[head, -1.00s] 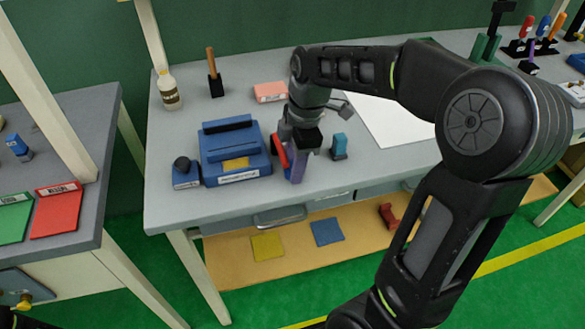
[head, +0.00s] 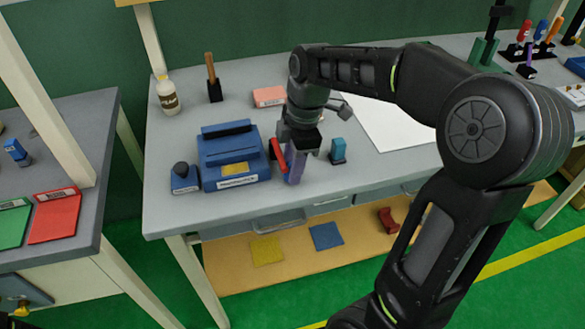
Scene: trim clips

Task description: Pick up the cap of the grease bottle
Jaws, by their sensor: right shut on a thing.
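The grease bottle (head: 168,99), cream with a brown label, stands upright at the back left of the grey workbench. Its pale top (head: 164,79) seems to be its cap, in place on the bottle. My right gripper (head: 298,152) is low over the bench, well to the right of the bottle and in front of it. It is shut on what looks like a purple block (head: 295,171); its fingertips are partly hidden by the wrist. A red piece (head: 279,155) leans close beside the gripper.
A blue device (head: 222,147) and a small blue block with a dark knob (head: 184,180) stand left of the gripper. A teal piece (head: 338,149) stands just right. A wooden-handled tool (head: 211,72) and pink block (head: 269,96) are behind. White paper (head: 395,122) lies right.

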